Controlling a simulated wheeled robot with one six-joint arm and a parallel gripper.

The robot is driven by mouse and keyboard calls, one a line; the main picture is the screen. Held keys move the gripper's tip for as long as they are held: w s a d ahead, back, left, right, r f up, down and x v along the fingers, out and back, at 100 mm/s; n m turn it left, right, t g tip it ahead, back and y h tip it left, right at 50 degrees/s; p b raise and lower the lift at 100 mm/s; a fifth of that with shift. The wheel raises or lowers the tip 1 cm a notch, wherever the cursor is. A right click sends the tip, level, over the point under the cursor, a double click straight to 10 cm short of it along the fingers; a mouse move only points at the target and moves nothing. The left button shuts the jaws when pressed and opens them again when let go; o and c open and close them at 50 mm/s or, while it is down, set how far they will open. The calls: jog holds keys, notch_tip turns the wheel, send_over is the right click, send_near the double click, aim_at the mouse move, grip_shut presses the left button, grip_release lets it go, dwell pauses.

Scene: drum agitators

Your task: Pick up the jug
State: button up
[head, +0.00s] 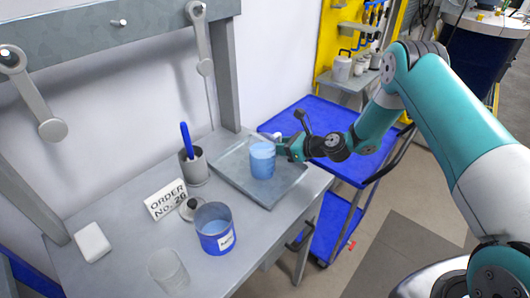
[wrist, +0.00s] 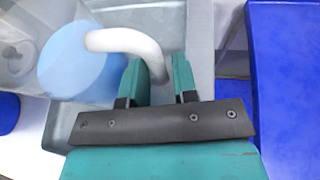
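The jug (head: 262,160) stands upright in the shallow grey tray (head: 229,181) on the bench, with light blue contents. In the wrist view the jug (wrist: 75,60) looks clear-walled, with a white curved handle (wrist: 125,40). My gripper (head: 284,149) is at the jug's right side in the head view. In the wrist view, my gripper's two teal fingers (wrist: 160,80) stand apart, with the end of the handle between them. A gap shows beside the handle, so the fingers look open. The handle's lower end is partly hidden.
A blue labelled can (head: 216,238), a clear beaker (head: 167,270), a grey cup with a blue-handled tool (head: 193,165), an order card (head: 166,199) and a white block (head: 92,243) stand on the bench. A blue cart (head: 335,120) is behind my gripper.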

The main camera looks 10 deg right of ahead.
jog(key=shift+w+a+f, duration=0.25)
jog(key=shift+w+a, duration=0.15)
grip_shut()
jog(key=shift+r, duration=0.25)
